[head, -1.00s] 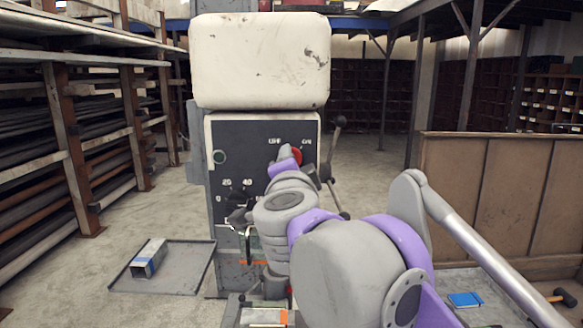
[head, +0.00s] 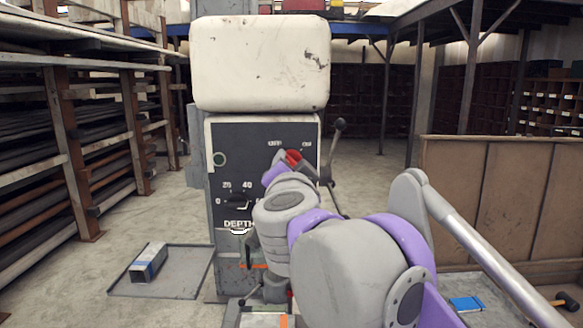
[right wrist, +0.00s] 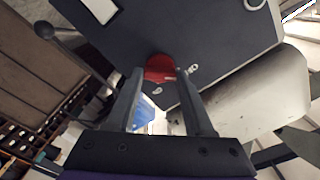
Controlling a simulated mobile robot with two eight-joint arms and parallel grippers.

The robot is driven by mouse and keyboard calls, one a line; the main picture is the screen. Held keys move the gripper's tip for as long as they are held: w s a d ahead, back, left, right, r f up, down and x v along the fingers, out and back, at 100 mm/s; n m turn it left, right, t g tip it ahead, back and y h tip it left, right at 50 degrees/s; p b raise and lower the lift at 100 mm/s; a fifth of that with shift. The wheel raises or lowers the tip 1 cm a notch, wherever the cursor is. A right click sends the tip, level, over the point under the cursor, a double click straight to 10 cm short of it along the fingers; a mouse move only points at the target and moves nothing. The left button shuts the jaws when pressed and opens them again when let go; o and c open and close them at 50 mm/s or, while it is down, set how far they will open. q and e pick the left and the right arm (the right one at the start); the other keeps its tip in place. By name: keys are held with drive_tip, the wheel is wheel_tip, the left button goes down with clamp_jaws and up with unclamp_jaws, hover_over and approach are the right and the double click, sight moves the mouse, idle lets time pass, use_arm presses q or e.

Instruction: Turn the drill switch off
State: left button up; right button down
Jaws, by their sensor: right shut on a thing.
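The drill's red switch (head: 293,156) sits high on the dark front panel (head: 230,160), between two white labels, the left one reading OFF. My right gripper (head: 280,163) reaches it from the front. In the right wrist view the red switch (right wrist: 159,70) lies between the tips of my right gripper's two fingers (right wrist: 162,82), which are shut on it. The switch is partly hidden in the head view, so its exact setting is hard to tell. My left gripper is not in view.
A lever with a ball knob (head: 340,124) stands just right of the panel. A grey floor tray (head: 185,284) with a boxy metal part is at left. Shelving stands on the left, a wooden partition (head: 490,190) on the right. Open floor lies behind the drill.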

drive_tip(key=shift+c, duration=1.4)
unclamp_jaws()
drive_tip(key=s+b, duration=0.1)
drive_tip(key=s, duration=0.9)
drive_tip(key=shift+s, duration=0.4)
